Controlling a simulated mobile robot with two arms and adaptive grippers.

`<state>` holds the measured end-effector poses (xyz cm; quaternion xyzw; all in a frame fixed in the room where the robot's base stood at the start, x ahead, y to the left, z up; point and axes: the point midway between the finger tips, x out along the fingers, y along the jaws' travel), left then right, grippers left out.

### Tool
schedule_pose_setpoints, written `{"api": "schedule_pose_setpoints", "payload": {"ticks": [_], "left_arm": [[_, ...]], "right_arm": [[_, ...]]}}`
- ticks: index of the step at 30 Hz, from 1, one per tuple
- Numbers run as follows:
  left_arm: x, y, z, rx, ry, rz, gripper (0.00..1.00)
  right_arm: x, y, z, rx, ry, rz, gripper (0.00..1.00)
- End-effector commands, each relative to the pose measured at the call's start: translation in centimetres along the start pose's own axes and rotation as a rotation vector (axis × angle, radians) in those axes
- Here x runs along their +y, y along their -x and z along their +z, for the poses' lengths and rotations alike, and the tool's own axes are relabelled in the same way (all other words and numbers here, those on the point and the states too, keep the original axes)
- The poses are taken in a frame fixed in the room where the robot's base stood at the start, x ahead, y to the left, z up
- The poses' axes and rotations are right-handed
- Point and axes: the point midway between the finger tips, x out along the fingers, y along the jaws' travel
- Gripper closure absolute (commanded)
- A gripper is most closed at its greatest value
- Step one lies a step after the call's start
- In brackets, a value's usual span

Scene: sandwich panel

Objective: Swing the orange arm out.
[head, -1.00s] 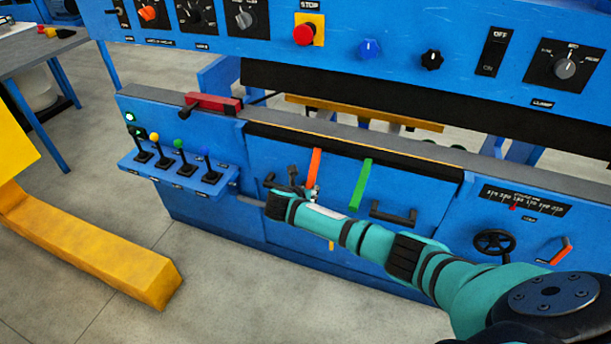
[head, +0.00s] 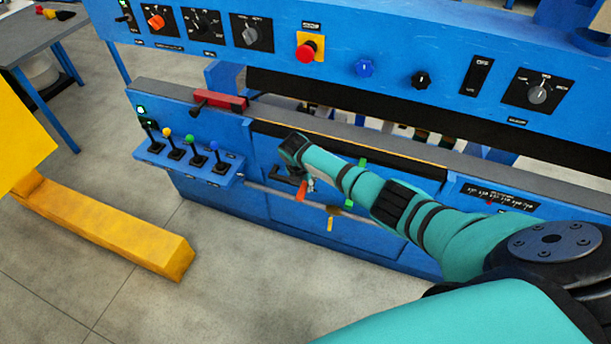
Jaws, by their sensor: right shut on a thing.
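The orange arm (head: 301,191) is on the front of the blue panel. Only a short orange piece of it shows, just below my right wrist; the rest is hidden. My right gripper (head: 305,181) is shut on it, with the fingers partly hidden behind my own forearm. The green arm (head: 349,204) is just to the right, with its middle covered by my forearm. My left gripper is not in view.
Left of the gripper are several levers with coloured knobs on a blue shelf (head: 222,180), and a red handle (head: 219,100) above. A control panel with a red stop button (head: 306,53) runs overhead. A yellow beam (head: 120,232) lies on the open floor at left.

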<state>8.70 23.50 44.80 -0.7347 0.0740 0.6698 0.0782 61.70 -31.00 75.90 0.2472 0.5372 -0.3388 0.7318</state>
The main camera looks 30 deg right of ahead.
Motion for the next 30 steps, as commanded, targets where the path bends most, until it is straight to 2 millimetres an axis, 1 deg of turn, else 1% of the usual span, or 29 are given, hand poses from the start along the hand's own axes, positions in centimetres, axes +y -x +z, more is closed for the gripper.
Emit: {"api": "schedule_pose_setpoints", "payload": {"ticks": [1,6,13,21,30], "left_arm": [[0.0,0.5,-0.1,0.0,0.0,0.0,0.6],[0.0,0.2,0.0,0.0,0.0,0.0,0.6],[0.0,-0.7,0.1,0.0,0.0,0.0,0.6],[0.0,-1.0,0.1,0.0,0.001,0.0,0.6],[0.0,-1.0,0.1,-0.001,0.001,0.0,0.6]], "right_arm": [[0.1,0.9,0.7,0.033,-0.005,0.002,1.0],[0.1,2.0,0.9,0.152,-0.005,0.002,1.0],[0.1,3.0,1.4,0.258,-0.004,0.002,1.0],[0.1,3.8,1.6,0.311,-0.002,0.005,1.0],[0.1,3.9,1.6,0.316,-0.001,0.006,1.0]]}}
